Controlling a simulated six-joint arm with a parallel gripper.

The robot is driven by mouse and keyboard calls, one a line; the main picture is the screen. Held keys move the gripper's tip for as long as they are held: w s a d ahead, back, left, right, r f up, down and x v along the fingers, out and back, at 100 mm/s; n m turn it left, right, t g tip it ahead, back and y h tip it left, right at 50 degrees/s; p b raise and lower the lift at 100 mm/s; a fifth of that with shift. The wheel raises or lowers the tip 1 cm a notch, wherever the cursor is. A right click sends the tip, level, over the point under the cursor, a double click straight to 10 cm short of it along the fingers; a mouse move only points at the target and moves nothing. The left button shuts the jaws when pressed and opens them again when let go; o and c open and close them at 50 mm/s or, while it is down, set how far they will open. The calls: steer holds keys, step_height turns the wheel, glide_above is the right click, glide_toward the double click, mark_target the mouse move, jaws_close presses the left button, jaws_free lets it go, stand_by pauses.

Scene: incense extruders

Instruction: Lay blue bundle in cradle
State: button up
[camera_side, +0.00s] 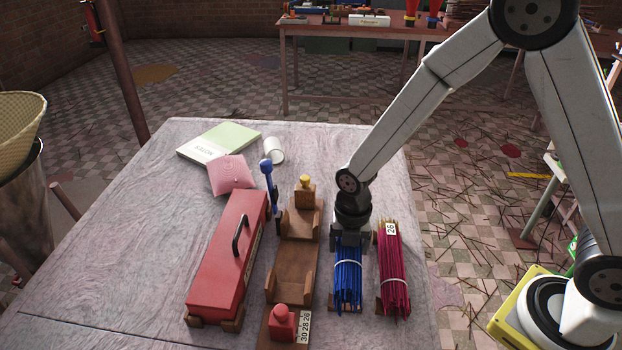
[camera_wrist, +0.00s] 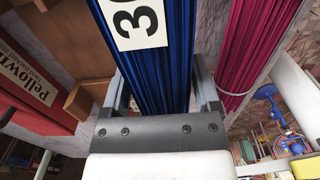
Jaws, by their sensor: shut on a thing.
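The blue bundle (camera_side: 347,280) is a sheaf of thin blue sticks with a pale band. Its white label (camera_wrist: 137,20) reads "30" in the wrist view. My gripper (camera_side: 350,240) is shut on the bundle's far end, with a finger on each side of it in the wrist view (camera_wrist: 160,95). A small wooden support (camera_side: 346,309) shows beneath the near end; I cannot tell whether the bundle touches it. The wooden cradle (camera_side: 292,262) is just left of the bundle, with its trough bare. It has a yellow-knobbed block (camera_side: 305,192) at the far end and a red-knobbed block (camera_side: 283,322) at the near end.
A magenta bundle (camera_side: 393,270) lies close on the right, labelled "26". A red box (camera_side: 228,260) with a black handle stands left of the cradle.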

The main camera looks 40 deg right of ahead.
steer(key=shift+r, duration=0.1)
stand_by(0.3)
steer(key=w+a+r, duration=0.5)
steer(key=w+a, duration=0.2)
steer(key=w, duration=0.1)
steer(key=shift+w+a, duration=0.15)
steer(key=shift+a, duration=0.05)
steer(key=shift+f, duration=0.1)
steer(key=shift+f, duration=4)
steer(key=o, duration=0.7)
